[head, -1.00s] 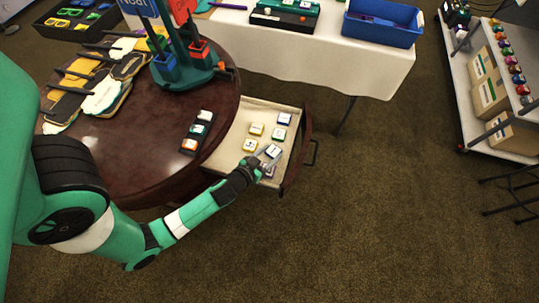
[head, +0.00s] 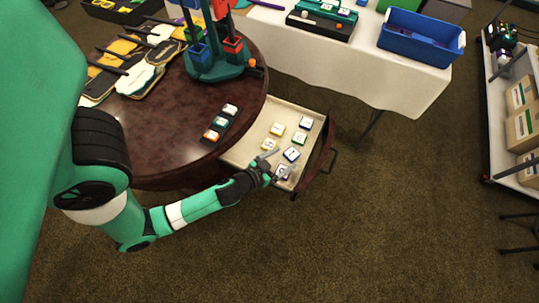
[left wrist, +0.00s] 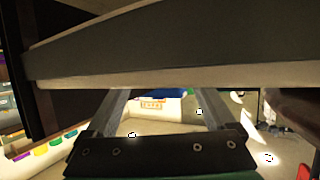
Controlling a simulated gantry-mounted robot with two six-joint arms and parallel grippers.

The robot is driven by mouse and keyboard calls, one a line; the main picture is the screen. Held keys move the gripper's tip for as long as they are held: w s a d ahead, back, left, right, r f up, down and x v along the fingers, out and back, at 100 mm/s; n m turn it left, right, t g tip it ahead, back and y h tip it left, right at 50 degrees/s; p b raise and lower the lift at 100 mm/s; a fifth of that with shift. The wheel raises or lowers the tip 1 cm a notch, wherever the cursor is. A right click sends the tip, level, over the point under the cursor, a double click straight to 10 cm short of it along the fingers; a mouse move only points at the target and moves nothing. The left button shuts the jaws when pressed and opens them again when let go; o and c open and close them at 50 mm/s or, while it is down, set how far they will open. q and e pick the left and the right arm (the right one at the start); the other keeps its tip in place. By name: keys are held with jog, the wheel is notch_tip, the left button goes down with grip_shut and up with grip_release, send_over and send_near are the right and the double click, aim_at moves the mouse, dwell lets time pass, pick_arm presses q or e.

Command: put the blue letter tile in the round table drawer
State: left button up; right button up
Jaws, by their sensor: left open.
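The round table's drawer (head: 236,153) is pulled out, with a pale inside and a dark red front. A blue-edged letter tile (head: 291,154) with a white face lies inside it, towards the front. My left gripper (head: 279,163) is open, its fingers spread just left of and below this tile, apart from it as far as I can tell. In the left wrist view the open fingers (left wrist: 158,100) have no tile visible between them. My right gripper is out of view.
The drawer also holds yellow tiles (head: 277,129), a green tile (head: 299,138), another bluish tile (head: 305,123) and a purple tile (head: 283,172) by my fingers. A tile rack (head: 220,122) stands on the round table (head: 150,140).

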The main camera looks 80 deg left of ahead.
pick_arm(q)
jog(key=v, duration=0.4)
jog(key=b+v, duration=0.1)
jog(key=v, duration=0.2)
jog(key=shift+s+d, duration=0.35)
jog(key=shift+s+d+r, duration=0.15)
jog(key=shift+s+r, duration=0.2)
jog(key=shift+s, duration=0.1)
jog(key=w+d+r+t+h, duration=0.1)
jog(key=w+d+r+t, duration=0.25)
jog(key=w+r, duration=0.9)
jog(key=w+d+r+t, duration=0.2)
jog(key=w+r+t, duration=0.2)
jog(key=w+r, duration=0.85)
jog(key=s+d+r+m+t+h, duration=0.2)
jog(key=r, duration=1)
jog(key=s+d+r+m+t+h, duration=0.3)
jog(key=r, duration=0.9)
jog(key=s+d+r+m+t+h, duration=0.2)
jog(key=r+t+h, duration=0.1)
jog(key=r, duration=0.9)
jog(key=shift+s+d, duration=0.35)
jog(key=shift+d, duration=0.05)
